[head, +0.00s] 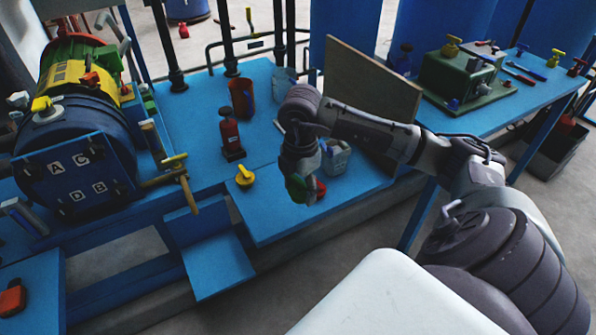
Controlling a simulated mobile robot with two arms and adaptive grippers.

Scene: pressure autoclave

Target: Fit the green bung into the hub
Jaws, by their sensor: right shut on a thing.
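The green bung (297,188) is at the end of my right arm, above the front part of the blue bench. My right gripper (299,178) points down and is shut on the bung; the fingers are small and partly hidden here. I cannot tell which part is the hub. My left gripper is not in view.
A yellow knob (245,177), a red bottle (231,135) and a grey bin (336,158) stand on the blue bench (190,110). An upright brown panel (370,85) is behind my right arm. A second blue table (480,118) at the right holds a green box and tools.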

